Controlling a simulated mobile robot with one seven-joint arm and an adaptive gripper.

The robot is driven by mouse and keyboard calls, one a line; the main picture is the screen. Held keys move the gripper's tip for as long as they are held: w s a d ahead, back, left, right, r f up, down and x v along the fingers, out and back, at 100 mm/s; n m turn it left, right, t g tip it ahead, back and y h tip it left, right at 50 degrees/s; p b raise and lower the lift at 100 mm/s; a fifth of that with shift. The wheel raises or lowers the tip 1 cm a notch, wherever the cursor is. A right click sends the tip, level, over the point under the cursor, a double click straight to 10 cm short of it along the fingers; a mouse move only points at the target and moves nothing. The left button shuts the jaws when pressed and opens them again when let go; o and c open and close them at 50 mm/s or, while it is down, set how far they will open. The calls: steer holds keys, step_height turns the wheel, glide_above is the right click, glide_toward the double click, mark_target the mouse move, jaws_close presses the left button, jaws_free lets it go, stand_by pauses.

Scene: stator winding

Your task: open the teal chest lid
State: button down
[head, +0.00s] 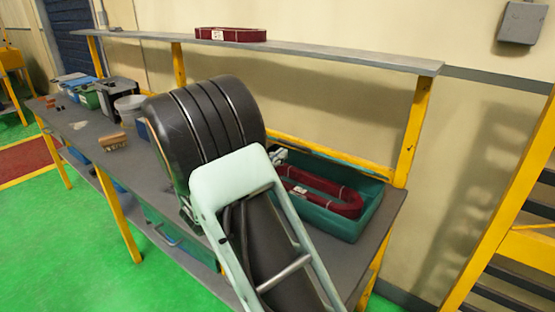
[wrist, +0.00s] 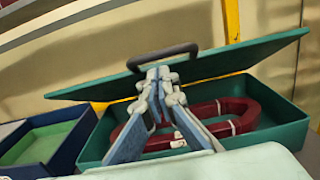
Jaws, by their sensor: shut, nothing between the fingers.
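The teal chest (wrist: 270,138) stands on the bench, with a dark red coil (wrist: 245,115) inside. Its teal lid (wrist: 235,62) is raised and tilted above the box in the wrist view, with a dark handle (wrist: 180,50) at its edge. In the head view the chest (head: 352,228) shows at the right end of the bench, its inside and the red coil (head: 345,205) visible; my arm hides its left part. My gripper (wrist: 160,75) is shut and empty, its tips in front of the lid just below the handle. I cannot tell whether they touch it.
A blue bin (wrist: 50,140) stands left of the chest. A shelf (head: 330,56) with another red coil (head: 230,34) runs above the bench, on yellow posts (head: 412,130). A brush (head: 112,142) and several containers stand at the bench's far left.

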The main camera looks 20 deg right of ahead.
mark_target(283, 142)
steer(key=shift+r, duration=0.1)
steer(key=r+p, duration=0.1)
steer(key=d+r+p, duration=0.1)
steer(key=w+r+p, duration=0.1)
steer(key=shift+d+r+g+y, duration=0.25)
steer(key=shift+d+g+y, duration=0.05)
steer(key=shift+g+y, duration=0.1)
steer(key=w+d+r+p, duration=0.3)
steer(key=w+d+r, duration=0.3)
steer(key=d, duration=0.3)
steer(key=w+d+r+p, duration=0.4)
steer(key=w+d+r, duration=0.2)
steer(key=d, duration=0.3)
steer(key=shift+r, duration=0.8)
steer(key=shift+a, duration=0.1)
